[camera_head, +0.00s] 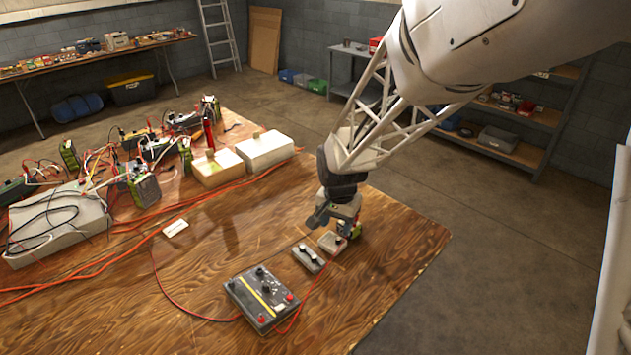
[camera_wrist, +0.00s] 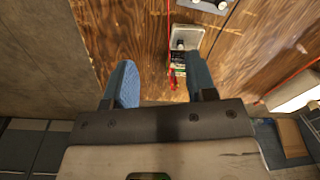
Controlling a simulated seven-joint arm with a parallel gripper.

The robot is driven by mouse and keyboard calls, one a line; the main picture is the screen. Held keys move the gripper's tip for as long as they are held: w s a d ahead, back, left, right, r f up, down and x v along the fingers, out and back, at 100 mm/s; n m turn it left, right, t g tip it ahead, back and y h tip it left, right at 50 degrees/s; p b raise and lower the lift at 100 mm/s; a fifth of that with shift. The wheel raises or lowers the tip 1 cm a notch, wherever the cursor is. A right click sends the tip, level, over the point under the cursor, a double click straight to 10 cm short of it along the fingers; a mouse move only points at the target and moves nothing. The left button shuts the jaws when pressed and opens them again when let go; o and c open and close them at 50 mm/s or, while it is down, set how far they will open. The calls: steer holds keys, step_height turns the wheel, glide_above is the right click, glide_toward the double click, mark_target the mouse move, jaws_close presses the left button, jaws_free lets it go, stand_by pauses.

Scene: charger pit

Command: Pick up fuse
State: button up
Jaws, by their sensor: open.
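My gripper (camera_head: 334,222) is low over the near right part of the wooden table. In the wrist view its two blue fingers (camera_wrist: 160,61) are spread apart, with bare wood between them. A small device with a red part (camera_wrist: 177,72) lies just inside the right finger; whether they touch is unclear. It joins a light grey block (camera_wrist: 187,34), which also shows under the gripper in the head view (camera_head: 331,243). No part is clearly recognisable as the fuse; it may be on this block or device, partly hidden by the gripper.
A black meter box (camera_head: 262,299) with red cables stands nearer the front. A white card (camera_head: 175,228) lies further left. Wired electronics (camera_head: 140,185) crowd the far left. The table's right end is clear.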

steer(key=m, duration=0.1)
glide_above(314, 257)
steer(key=shift+g, duration=0.3)
steer(key=f, duration=1)
steer(key=shift+w, duration=0.2)
steer(key=shift+d+f, duration=0.1)
steer(key=shift+f, duration=1.15)
steer(key=shift+f, duration=0.1)
steer(key=shift+s+f, duration=0.2)
steer(key=shift+f, duration=2.3)
steer(key=c, duration=0.8)
